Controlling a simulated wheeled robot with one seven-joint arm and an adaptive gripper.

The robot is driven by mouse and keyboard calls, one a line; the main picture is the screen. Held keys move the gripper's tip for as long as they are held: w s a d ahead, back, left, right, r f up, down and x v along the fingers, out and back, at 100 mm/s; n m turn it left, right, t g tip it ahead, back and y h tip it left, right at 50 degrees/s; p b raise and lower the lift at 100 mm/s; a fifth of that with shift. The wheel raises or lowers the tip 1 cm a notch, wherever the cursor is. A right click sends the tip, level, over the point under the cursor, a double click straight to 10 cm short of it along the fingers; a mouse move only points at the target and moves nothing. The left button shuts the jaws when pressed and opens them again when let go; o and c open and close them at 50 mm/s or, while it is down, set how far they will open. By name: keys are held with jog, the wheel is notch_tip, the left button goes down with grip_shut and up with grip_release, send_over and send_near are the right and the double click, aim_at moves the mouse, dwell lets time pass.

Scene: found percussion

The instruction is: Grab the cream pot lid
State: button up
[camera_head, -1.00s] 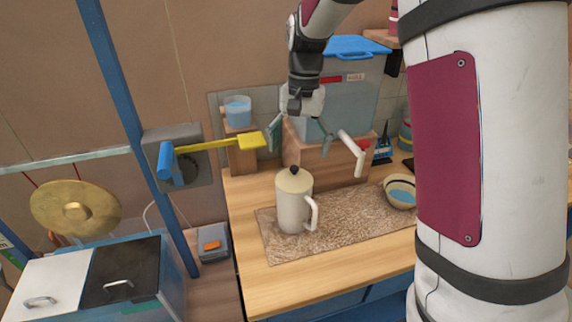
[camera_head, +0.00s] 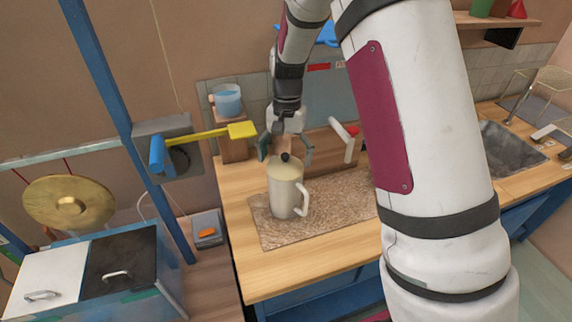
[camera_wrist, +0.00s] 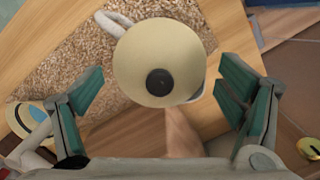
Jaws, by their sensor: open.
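The cream pot lid (camera_head: 284,170) is a round disc with a black knob, and it sits on top of the cream pot (camera_head: 286,196). The pot stands upright with its white handle on the right in the head view. In the wrist view the lid (camera_wrist: 160,62) is seen from above, with its black knob facing the camera. My gripper (camera_head: 286,152) is open, just behind and above the lid in the head view. In the wrist view the green fingers of my gripper (camera_wrist: 158,100) stand apart, one to each side of the lid's near part. They hold nothing.
The pot stands on a speckled mat (camera_head: 335,205) on the wooden counter (camera_head: 270,268). A yellow paddle (camera_head: 235,131) reaches out at the left, near a clear cup of blue liquid (camera_head: 227,100). A wooden block (camera_head: 325,150) stands behind the pot.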

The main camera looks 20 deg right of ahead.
jog(key=c, duration=1.6)
jog(key=shift+s+f, duration=0.1)
jog(key=shift+c, duration=0.2)
